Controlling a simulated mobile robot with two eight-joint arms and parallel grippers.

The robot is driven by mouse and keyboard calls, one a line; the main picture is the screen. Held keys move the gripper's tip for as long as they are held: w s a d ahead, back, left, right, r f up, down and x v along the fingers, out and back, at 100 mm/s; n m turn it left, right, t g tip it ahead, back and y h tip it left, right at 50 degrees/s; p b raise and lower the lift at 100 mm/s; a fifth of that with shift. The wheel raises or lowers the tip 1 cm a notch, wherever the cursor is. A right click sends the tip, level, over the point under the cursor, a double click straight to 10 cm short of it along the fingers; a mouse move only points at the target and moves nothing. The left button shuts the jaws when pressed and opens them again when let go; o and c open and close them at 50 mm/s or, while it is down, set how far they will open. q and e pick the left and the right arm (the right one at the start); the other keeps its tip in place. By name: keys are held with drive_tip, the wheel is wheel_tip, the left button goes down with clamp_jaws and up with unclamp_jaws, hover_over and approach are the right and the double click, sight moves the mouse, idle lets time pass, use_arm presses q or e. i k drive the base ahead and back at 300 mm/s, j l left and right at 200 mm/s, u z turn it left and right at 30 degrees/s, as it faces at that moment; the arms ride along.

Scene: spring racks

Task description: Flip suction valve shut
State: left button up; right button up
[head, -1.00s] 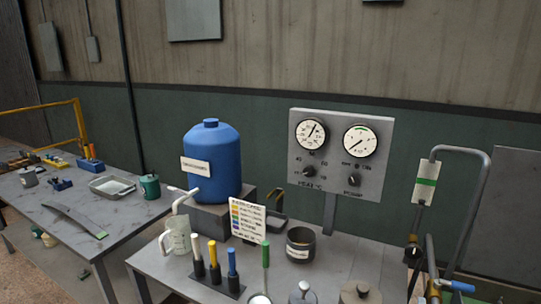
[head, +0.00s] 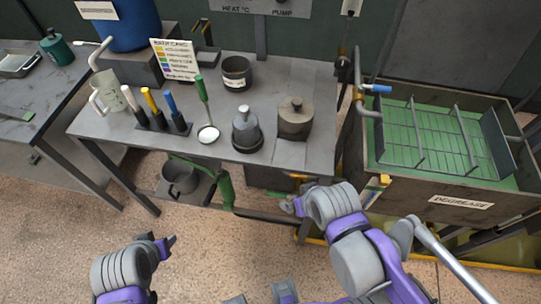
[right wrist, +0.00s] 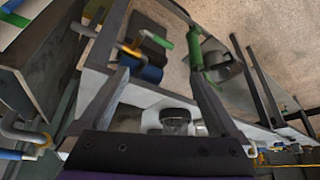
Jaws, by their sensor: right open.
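A small valve with a yellow handle (head: 379,182) sits at the front left of the degrease tank; a yellow handle on a pipe also shows in the right wrist view (right wrist: 130,48). A blue-handled lever (head: 377,88) is on the pipe at the tank's back left. No label shows which is the suction valve. My right gripper (head: 291,206) is low in front of the bench, left of the yellow handle and apart from it. In the right wrist view its fingers (right wrist: 158,75) are spread and empty. My left gripper (head: 168,243) is low at the left; its jaw opening is unclear.
The degrease tank (head: 455,207) with a green rack area stands at right. The bench (head: 290,78) carries pots, coloured handles and a jug. A green pipe (head: 226,190) and a grey bucket (head: 180,180) are beneath it. The floor in front is open.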

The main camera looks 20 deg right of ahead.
sight(281, 195)
drive_tip(key=j+z, duration=0.35)
drive_tip(key=k+j+z, duration=0.1)
drive_tip(key=j+z, duration=0.25)
drive_tip(key=k+j+z, duration=0.15)
drive_tip(key=j+z, duration=0.2)
drive_tip(key=j, duration=0.05)
